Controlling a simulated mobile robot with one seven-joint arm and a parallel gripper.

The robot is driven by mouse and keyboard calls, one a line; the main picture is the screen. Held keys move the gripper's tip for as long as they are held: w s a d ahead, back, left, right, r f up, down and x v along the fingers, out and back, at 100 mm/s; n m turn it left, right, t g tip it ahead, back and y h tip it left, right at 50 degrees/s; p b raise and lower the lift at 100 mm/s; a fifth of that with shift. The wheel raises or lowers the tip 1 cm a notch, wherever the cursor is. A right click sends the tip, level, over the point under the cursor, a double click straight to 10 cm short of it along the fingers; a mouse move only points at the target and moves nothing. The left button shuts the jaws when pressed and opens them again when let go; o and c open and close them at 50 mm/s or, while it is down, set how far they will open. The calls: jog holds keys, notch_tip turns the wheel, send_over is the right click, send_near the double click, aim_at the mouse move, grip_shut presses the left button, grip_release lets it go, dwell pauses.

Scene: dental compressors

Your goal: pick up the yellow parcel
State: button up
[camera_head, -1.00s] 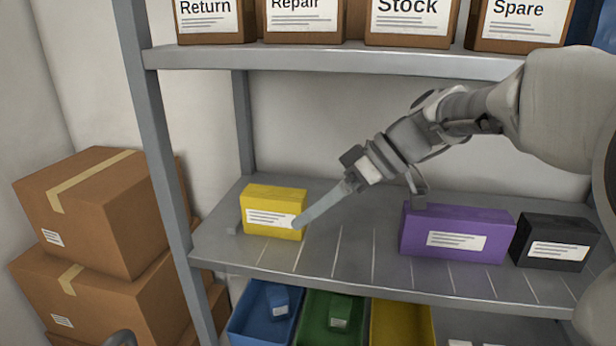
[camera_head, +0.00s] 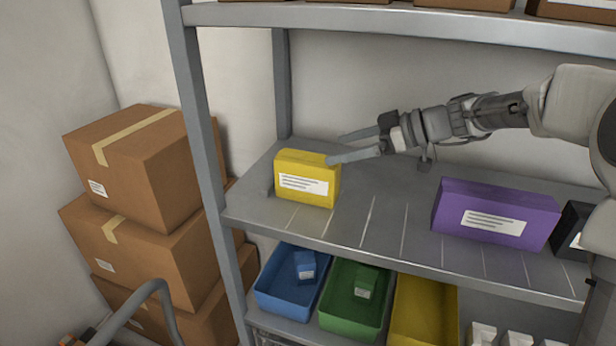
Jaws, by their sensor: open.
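The yellow parcel (camera_head: 306,178) is a small box with a white label on its front. It stands upright at the left end of the middle shelf (camera_head: 340,226). My gripper (camera_head: 336,149) reaches in from the right with its two fingers spread and pointing left. The nearer fingertip appears at the parcel's upper right edge; I cannot tell whether it touches. The farther finger shows behind and above the parcel's top right. Nothing is held between the fingers.
A purple box (camera_head: 494,214) and a black box (camera_head: 574,230) stand to the right on the same shelf. The left shelf post (camera_head: 205,140) and upper shelf (camera_head: 400,24) bound the space. Blue (camera_head: 283,292), green (camera_head: 345,320) and yellow (camera_head: 424,318) bins sit below.

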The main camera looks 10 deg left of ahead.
aim_at(311, 159)
jog(key=x, duration=0.3)
jog(key=shift+a+f, duration=0.1)
jog(key=shift+a, duration=0.15)
jog(key=shift+p+x, duration=1.25)
jog(key=shift+x, duration=1.55)
jog(key=shift+s+d+f, duration=0.1)
jog(key=shift+s+f, duration=0.05)
jog(key=shift+c, duration=0.2)
grip_shut()
